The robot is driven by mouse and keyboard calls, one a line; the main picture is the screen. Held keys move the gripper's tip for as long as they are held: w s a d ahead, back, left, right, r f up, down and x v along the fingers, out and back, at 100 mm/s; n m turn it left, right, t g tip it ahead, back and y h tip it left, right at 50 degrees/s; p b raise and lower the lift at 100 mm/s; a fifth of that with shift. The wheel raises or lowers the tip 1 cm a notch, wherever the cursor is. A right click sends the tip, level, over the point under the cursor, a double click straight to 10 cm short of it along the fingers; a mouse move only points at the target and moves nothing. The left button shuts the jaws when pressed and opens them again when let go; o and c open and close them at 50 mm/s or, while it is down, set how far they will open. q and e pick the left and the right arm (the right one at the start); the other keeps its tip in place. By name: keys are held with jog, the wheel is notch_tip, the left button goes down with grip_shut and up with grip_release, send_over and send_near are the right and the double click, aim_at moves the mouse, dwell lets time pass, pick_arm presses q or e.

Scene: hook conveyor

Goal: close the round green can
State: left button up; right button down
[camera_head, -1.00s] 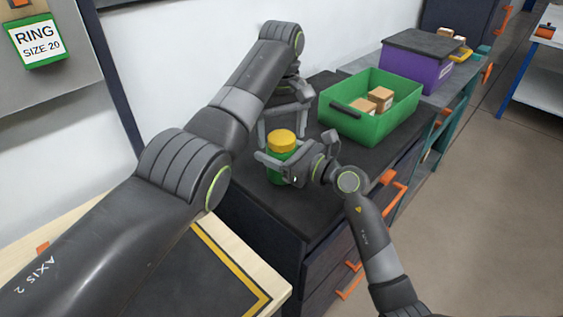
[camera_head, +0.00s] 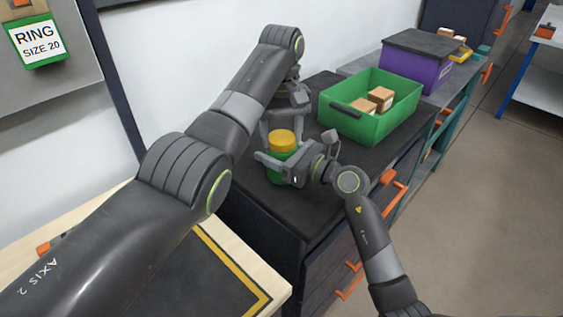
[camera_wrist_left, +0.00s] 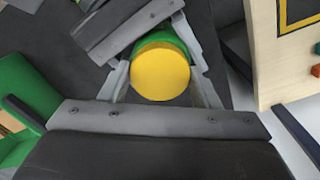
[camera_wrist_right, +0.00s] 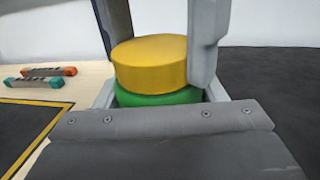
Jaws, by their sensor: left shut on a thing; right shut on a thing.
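The round green can (camera_head: 279,177) stands upright on the dark bench top. Its yellow lid (camera_head: 282,140) sits on top and looks level; it also shows in the left wrist view (camera_wrist_left: 160,72) and right wrist view (camera_wrist_right: 150,64). My left gripper (camera_head: 284,137) reaches down from above and is shut on the lid, with one finger on each side. My right gripper (camera_head: 281,166) comes in low from the right and is shut on the green body. Whether the lid is fully tight cannot be told. The fingers partly hide the can.
A green bin (camera_head: 362,122) with small cardboard boxes stands behind and right of the can. A purple crate (camera_head: 428,70) with a dark lid is farther back. The white wall is close behind the left arm. Bare bench top lies in front of the can.

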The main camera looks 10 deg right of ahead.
pick_arm(q)
jog(key=shift+m, duration=0.8)
jog(key=o, duration=1.1)
jog(key=shift+r, duration=2.3)
jog(key=shift+c, duration=0.6)
